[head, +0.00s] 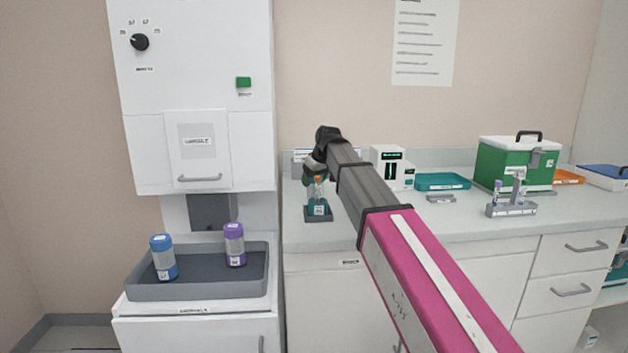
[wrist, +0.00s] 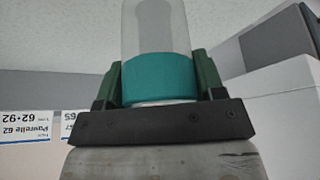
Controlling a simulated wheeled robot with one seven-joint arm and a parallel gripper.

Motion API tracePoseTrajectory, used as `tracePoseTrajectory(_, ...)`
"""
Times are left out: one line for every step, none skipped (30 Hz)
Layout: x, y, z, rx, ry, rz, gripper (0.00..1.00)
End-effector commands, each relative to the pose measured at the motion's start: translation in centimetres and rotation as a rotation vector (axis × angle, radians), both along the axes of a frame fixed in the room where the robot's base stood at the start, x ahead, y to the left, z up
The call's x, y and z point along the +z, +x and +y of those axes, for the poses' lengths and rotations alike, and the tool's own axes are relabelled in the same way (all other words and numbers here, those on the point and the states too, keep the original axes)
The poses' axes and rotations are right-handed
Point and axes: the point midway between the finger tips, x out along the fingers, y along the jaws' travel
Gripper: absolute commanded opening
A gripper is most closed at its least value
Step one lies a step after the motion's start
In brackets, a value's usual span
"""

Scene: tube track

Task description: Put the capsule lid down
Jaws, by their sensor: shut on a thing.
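My gripper (head: 315,172) is over the worktop in the head view, pointing down at a clear capsule (head: 318,194) with a teal base. The capsule stands upright in a dark grey holder (head: 318,215). Something small and orange shows near its top. In the wrist view, the green fingers of my gripper (wrist: 160,82) are shut on the teal capsule lid (wrist: 160,76), one on each side. The clear capsule wall (wrist: 150,25) lies straight beyond the lid. My gripper hides the lid in the head view, and I cannot tell whether it touches the capsule.
A grey tray (head: 198,289) at the left machine holds a blue-lidded capsule (head: 163,257) and a purple-lidded capsule (head: 234,245). A small white device (head: 391,167), a teal tray (head: 443,181), a tube rack (head: 513,209) and a green box (head: 515,165) stand to the right.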

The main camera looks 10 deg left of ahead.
Motion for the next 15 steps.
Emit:
tracePoseTrajectory(0.01,0.0,0.0,0.0,0.0,0.0,0.34)
tracePoseTrajectory(-0.01,0.0,0.0,0.0,0.0,0.0,0.34)
tracePoseTrajectory(-0.08,-0.01,0.01,0.0,-0.001,0.001,0.34)
tracePoseTrajectory(-0.15,-0.01,0.0,0.0,-0.001,0.001,0.34)
tracePoseTrajectory(-0.24,-0.02,0.0,0.0,-0.001,0.001,0.34)
tracePoseTrajectory(-0.3,-0.01,0.0,0.0,-0.001,0.001,0.66)
tracePoseTrajectory(-0.26,0.0,0.0,0.0,-0.001,0.001,0.76)
tracePoseTrajectory(-0.26,0.0,0.0,0.0,-0.001,0.001,0.85)
tracePoseTrajectory(-0.26,0.01,0.01,0.0,-0.001,0.001,0.88)
tracePoseTrajectory(-0.26,0.01,0.01,0.0,-0.001,0.001,0.88)
tracePoseTrajectory(-0.26,0.01,0.01,0.0,-0.001,0.001,0.88)
tracePoseTrajectory(-0.25,0.0,0.0,0.0,-0.001,0.001,0.88)
tracePoseTrajectory(-0.25,0.0,0.0,0.0,-0.001,0.001,0.88)
tracePoseTrajectory(-0.25,0.0,0.0,0.0,-0.001,0.001,0.88)
tracePoseTrajectory(-0.25,0.0,0.0,0.0,-0.001,0.001,0.88)
